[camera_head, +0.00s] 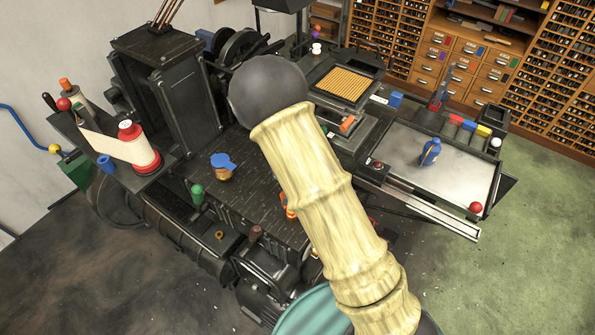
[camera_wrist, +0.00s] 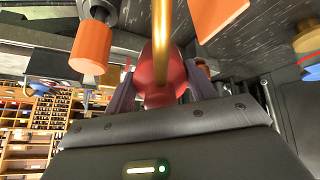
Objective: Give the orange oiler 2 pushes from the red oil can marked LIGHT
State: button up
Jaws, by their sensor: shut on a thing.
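My gripper (camera_wrist: 160,88) shows in the wrist view, its two fingers closed on the red oil can (camera_wrist: 157,72). A brass spout rises from the can past the top edge of the view. The LIGHT marking is not visible. An orange cylinder (camera_wrist: 90,47) on a metal fitting, possibly the orange oiler, is up and left of the can, apart from it. A flat-ended orange piece (camera_wrist: 217,14) is at the upper right. Whether the spout touches anything is out of view. In the head view my arm hides the gripper and most of the can.
The dark press bed carries an amber pot with a blue lid (camera_head: 222,165) and a green-capped part (camera_head: 197,193). A blue oil can (camera_head: 429,152) stands on the right metal slab (camera_head: 465,175). Drawer cabinets line the back.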

jog(key=shift+f, duration=0.2)
jog(key=shift+r, duration=0.1)
jog(key=shift+r+p, duration=0.9)
jog(key=shift+r, duration=0.2)
notch_tip(320, 180, up, 5)
jog(key=p, duration=0.4)
dwell(0.5)
